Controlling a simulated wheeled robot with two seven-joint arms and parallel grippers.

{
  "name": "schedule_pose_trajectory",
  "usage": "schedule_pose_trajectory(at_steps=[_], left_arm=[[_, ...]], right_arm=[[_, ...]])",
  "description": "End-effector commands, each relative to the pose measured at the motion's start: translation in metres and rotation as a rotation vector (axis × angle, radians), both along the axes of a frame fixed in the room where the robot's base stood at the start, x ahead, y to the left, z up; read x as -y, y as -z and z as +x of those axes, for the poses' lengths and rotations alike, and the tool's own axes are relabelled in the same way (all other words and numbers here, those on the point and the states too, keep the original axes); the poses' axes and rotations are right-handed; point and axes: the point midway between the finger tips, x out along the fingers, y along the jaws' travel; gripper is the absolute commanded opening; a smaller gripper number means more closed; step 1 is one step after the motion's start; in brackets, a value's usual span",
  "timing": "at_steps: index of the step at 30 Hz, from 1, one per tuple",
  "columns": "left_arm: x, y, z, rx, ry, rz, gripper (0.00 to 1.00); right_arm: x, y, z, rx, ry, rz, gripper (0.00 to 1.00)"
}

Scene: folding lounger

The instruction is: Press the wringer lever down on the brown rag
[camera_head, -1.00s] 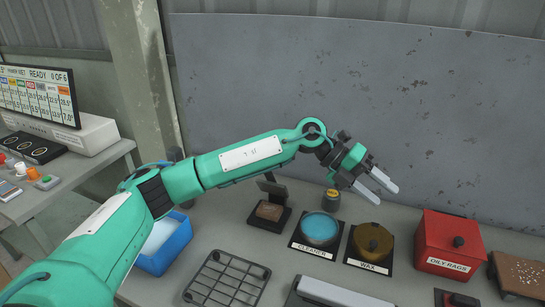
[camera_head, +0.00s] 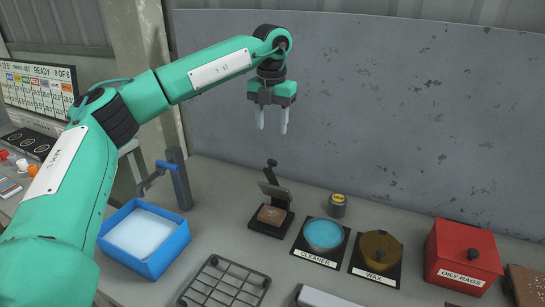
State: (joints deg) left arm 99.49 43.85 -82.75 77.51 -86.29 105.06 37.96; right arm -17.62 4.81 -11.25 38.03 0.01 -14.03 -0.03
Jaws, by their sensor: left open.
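The wringer (camera_head: 285,222) has a black base and a raised, tilted upper plate. Its lever (camera_head: 271,170) stands up at the back with a dark knob on top. The brown rag (camera_head: 271,214) lies on the wringer's base, under the raised plate. My left gripper (camera_head: 271,128) points straight down above the lever, apart from it, with its two fingers spread and nothing between them. My right gripper is not in view.
A blue basin (camera_head: 180,245) with pale liquid and a tap (camera_head: 180,180) stand left. A cleaner tin (camera_head: 323,234), wax tin (camera_head: 378,250), small round timer-like knob (camera_head: 337,205) and red oily rags bin (camera_head: 460,255) stand right. A wire rack (camera_head: 225,285) lies in front.

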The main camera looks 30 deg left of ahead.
Motion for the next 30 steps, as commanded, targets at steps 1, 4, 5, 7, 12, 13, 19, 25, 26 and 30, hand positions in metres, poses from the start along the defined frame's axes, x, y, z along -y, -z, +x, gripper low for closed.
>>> schedule_pose_trajectory(at_steps=[1, 4, 5, 7, 12, 13, 19, 25, 26, 30], left_arm=[[0.000, 0.009, 0.000, -0.003, 0.000, 0.000, 0.48], [0.000, 0.031, -0.001, -0.004, 0.001, 0.000, 0.48], [0.000, 0.038, -0.001, -0.004, 0.000, -0.001, 0.48], [0.000, 0.053, -0.001, -0.003, 0.001, -0.001, 0.48], [0.000, 0.084, -0.001, -0.002, 0.002, -0.001, 0.48], [0.001, 0.089, 0.000, -0.002, 0.002, -0.002, 0.48], [0.001, 0.107, 0.000, 0.001, 0.002, -0.003, 0.48], [0.001, 0.111, 0.000, 0.001, 0.002, -0.003, 0.48], [0.001, 0.111, 0.000, 0.001, 0.002, -0.003, 0.48], [0.001, 0.111, 0.000, 0.001, 0.002, -0.003, 0.40]], right_arm=[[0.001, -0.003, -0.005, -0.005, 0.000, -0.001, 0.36], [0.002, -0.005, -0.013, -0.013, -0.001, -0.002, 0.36], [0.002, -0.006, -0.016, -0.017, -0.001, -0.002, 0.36], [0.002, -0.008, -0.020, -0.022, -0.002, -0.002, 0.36], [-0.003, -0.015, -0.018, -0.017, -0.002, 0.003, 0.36], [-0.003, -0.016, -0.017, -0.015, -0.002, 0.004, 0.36], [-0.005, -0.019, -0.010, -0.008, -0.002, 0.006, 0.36], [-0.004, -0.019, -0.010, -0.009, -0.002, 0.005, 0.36], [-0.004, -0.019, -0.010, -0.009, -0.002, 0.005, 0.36], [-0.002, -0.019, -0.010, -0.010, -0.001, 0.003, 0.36]])
